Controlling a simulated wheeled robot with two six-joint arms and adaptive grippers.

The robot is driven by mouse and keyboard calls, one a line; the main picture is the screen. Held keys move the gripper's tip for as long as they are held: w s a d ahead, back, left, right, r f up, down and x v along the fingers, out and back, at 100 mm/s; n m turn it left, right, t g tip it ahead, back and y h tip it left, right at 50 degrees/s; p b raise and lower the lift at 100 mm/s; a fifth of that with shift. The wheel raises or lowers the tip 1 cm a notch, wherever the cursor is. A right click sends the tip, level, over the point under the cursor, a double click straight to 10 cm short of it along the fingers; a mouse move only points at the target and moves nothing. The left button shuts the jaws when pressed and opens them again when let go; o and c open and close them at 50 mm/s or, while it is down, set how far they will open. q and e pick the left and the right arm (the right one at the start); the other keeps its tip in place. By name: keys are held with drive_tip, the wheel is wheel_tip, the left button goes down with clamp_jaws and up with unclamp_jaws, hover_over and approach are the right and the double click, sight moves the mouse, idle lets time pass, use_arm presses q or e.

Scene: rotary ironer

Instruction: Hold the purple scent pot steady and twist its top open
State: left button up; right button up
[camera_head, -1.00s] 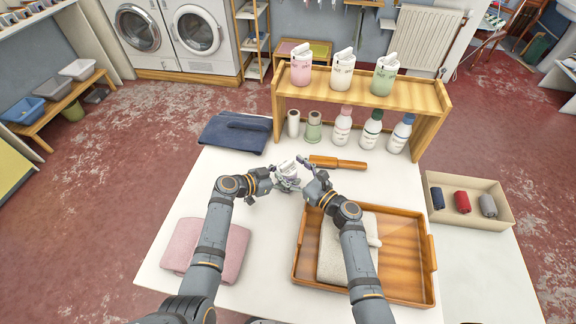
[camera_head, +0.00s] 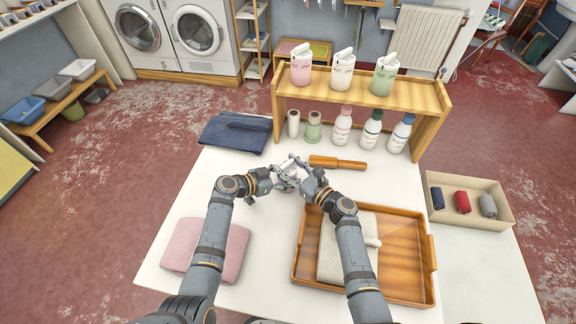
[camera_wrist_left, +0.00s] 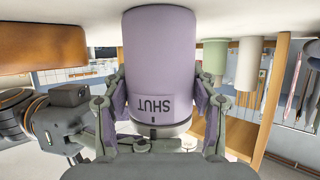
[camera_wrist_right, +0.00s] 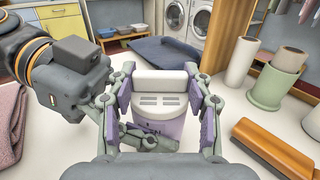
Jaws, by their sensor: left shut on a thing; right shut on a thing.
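The purple scent pot (camera_wrist_left: 158,60) stands on the white table and shows large in the left wrist view, which is upside down, with "SHUT" on a label. Its pale slotted top (camera_wrist_right: 161,95) shows in the right wrist view. My left gripper (camera_head: 281,176) is shut on the pot's purple body, its fingers on either side. It also shows in the left wrist view (camera_wrist_left: 158,105). My right gripper (camera_head: 304,171) is shut on the top, with a finger on each side in the right wrist view (camera_wrist_right: 162,100). In the head view the grippers mostly hide the pot.
A wooden-handled brush (camera_head: 338,162) lies just behind the grippers. A wooden tray (camera_head: 400,270) with a cloth is at right, a pink towel (camera_head: 236,250) at left, and folded blue cloth (camera_head: 235,132) behind. A wooden shelf (camera_head: 420,92) with bottles stands at the back.

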drive_tip(key=shift+n+g+y, duration=0.3)
drive_tip(key=shift+n+y, duration=0.1)
drive_tip(key=n+g+y, duration=0.1)
drive_tip(key=n+g, duration=0.1)
drive_tip(key=n+g+y, duration=0.2)
drive_tip(key=g, duration=0.1)
drive_tip(key=shift+w+d+g+y, duration=0.1)
drive_tip(key=shift+w+g+y, duration=0.1)
drive_tip(key=shift+g+y, duration=0.1)
drive_tip(key=shift+f+n+g+y, duration=0.1)
drive_tip(key=shift+n+g+y, duration=0.4)
drive_tip(key=shift+n+g, duration=0.85)
drive_tip(key=shift+g, duration=0.75)
drive_tip(key=shift+s, duration=0.1)
drive_tip(key=o, duration=1.2)
